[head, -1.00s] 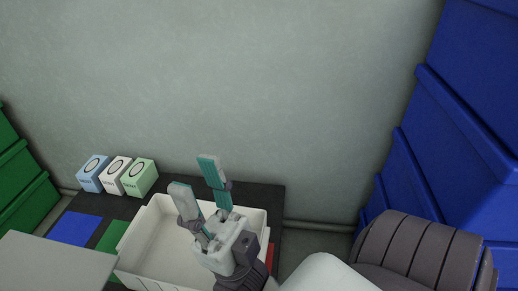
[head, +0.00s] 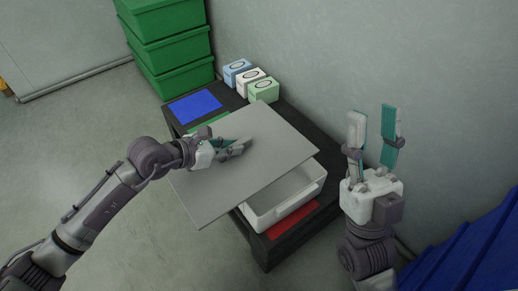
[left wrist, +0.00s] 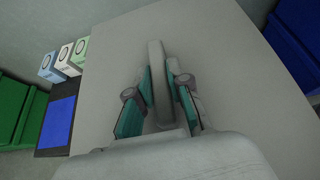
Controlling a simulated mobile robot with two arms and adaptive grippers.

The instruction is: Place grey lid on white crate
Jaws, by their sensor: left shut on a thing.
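The grey lid (head: 262,150) is a flat square panel, held above the white crate (head: 296,204) and tilted in the head view. My left gripper (head: 240,148) is shut on the lid by a raised part in its middle; the lid also fills much of the left wrist view (left wrist: 205,60). The white crate stands on the dark table; its near right part shows and the lid hides the rest. My right gripper (head: 372,138) is open and empty, pointing up to the right of the crate.
Blue, white and green boxes (head: 250,82) stand at the back of the dark table (head: 266,252). A blue mat (head: 195,106), a green mat (head: 212,124) and a red mat (head: 292,220) lie on it. Green crates (head: 170,45) are stacked behind left; blue crates (head: 470,255) stand at right.

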